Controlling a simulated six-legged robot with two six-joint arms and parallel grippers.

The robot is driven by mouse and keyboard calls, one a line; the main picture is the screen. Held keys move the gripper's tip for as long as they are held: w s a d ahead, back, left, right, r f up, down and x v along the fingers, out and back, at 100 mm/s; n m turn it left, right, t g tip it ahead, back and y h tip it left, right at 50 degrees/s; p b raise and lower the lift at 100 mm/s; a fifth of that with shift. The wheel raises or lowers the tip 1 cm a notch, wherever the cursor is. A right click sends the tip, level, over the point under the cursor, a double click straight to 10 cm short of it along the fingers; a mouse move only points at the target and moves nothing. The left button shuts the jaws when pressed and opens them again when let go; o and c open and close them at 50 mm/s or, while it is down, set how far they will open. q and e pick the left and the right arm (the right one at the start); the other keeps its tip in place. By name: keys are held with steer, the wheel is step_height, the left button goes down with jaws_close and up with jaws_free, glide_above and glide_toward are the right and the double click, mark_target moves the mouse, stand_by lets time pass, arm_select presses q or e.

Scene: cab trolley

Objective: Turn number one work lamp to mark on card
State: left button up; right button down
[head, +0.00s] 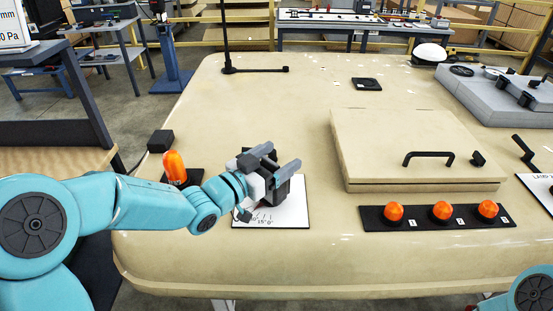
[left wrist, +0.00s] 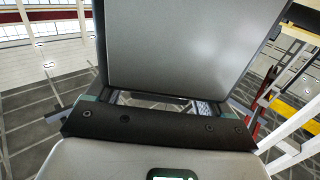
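The number one work lamp seems to be the dark body (head: 284,190) standing on a white card (head: 296,212) with angle marks, 15° and 0 among them. My left gripper (head: 285,156) is at the lamp, above the card. Its grey fingers stand apart with dark parts between them; I cannot tell whether they press on the lamp. The hand hides much of the lamp and the card. In the left wrist view a large grey panel in a dark frame (left wrist: 185,45) fills the upper middle, perhaps the lamp head. My right gripper is out of view.
An orange beacon (head: 175,167) stands close behind my left forearm. A beige hatch (head: 400,140) with a black handle and a black strip (head: 462,222) with three orange lamps lie to the right. A black post (head: 226,45) stands at the back. The tabletop between is clear.

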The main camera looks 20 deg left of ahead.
arm_select(q)
steer(key=shift+s+a+f, duration=0.1)
steer(key=shift+s+a, duration=0.15)
steer(key=b+v, duration=0.2)
steer(key=v, duration=1.3)
steer(key=shift+s, duration=0.35)
